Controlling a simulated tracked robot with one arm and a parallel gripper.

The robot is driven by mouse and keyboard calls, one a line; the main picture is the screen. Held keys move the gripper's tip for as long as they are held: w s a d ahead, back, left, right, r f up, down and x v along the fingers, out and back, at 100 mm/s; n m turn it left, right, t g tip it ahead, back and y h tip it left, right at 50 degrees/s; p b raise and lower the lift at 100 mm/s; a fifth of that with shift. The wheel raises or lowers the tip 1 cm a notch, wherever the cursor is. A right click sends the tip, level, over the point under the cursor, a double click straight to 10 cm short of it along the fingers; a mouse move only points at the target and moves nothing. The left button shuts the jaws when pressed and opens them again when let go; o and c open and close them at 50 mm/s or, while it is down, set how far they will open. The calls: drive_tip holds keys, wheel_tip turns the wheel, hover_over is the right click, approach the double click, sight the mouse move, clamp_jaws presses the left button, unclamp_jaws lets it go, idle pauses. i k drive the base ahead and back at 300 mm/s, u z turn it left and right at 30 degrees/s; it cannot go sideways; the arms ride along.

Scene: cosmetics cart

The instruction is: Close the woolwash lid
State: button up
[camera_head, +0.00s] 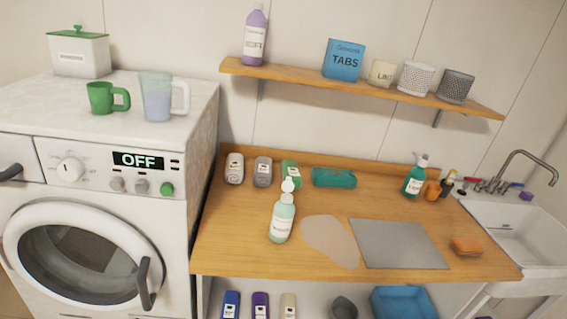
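A pale mint-green bottle (282,222) with a white label stands upright on the wooden counter, left of the middle. It looks like the woolwash, but its label is too small to read. Its white flip lid (289,185) seems to stand raised above the neck, open. My gripper does not show in this view, so its state and its distance from the bottle cannot be seen.
Behind the bottle stand several small containers, including a green one (291,172), and a folded teal cloth (334,178). A grey mat (398,244) and a beige patch (330,241) lie to its right. A washing machine (100,210) stands left, a sink (525,235) right.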

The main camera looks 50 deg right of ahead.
sight(288, 186)
drive_tip(key=z, duration=0.6)
drive_tip(key=i, duration=1.05)
drive_tip(key=z, duration=0.8)
